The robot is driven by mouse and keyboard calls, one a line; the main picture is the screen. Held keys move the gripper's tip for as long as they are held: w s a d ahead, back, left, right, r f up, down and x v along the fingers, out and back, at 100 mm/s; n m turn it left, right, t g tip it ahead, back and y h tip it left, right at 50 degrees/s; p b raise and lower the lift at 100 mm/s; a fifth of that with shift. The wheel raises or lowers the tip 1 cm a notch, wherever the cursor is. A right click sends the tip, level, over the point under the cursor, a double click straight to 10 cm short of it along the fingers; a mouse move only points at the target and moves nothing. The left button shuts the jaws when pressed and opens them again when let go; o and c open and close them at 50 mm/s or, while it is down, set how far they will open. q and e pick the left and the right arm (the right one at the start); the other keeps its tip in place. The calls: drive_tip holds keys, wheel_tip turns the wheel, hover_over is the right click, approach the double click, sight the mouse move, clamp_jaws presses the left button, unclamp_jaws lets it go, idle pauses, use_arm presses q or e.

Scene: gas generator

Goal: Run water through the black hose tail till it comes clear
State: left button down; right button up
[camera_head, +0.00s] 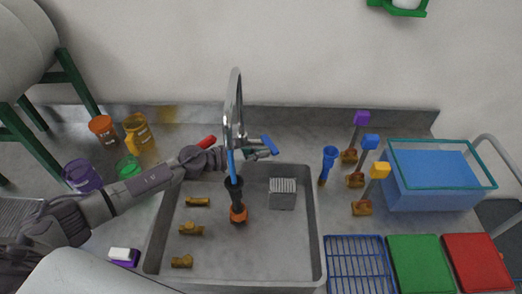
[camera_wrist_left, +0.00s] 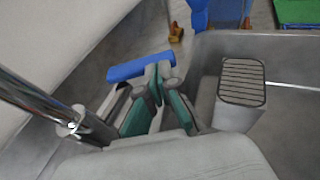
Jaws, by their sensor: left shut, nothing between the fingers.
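The chrome tap (camera_head: 234,100) rises behind the sink (camera_head: 317,230), with a red handle (camera_head: 206,142) on its left and a blue handle (camera_head: 270,145) on its right. A blue stream of water (camera_head: 231,163) runs from the spout down to the black hose tail (camera_head: 233,188), which stands upright in the sink on an orange-collared end (camera_head: 238,214). My left gripper (camera_head: 262,153) is shut and empty, right at the blue handle. The left wrist view shows its green-padded fingers (camera_wrist_left: 157,85) close against the blue handle (camera_wrist_left: 140,67); I cannot tell whether they touch. My right gripper is out of view.
Several brass fittings (camera_head: 191,229) and a grey ribbed block (camera_head: 283,193) lie in the sink. Right of it stand colour-topped brass valves (camera_head: 362,207), a blue bin (camera_head: 430,190), a blue rack (camera_head: 358,265) and green and red mats (camera_head: 420,262). Jars (camera_head: 82,177) stand left.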

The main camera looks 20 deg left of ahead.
use_arm(q)
drive_tip(key=shift+w+d, duration=0.45)
drive_tip(key=shift+d, duration=0.2)
drive_tip(key=shift+s+a, duration=0.1)
drive_tip(key=shift+s+a+f+b, duration=0.1)
drive_tip(key=shift+a+b, duration=0.5)
drive_tip(key=shift+a, duration=0.2)
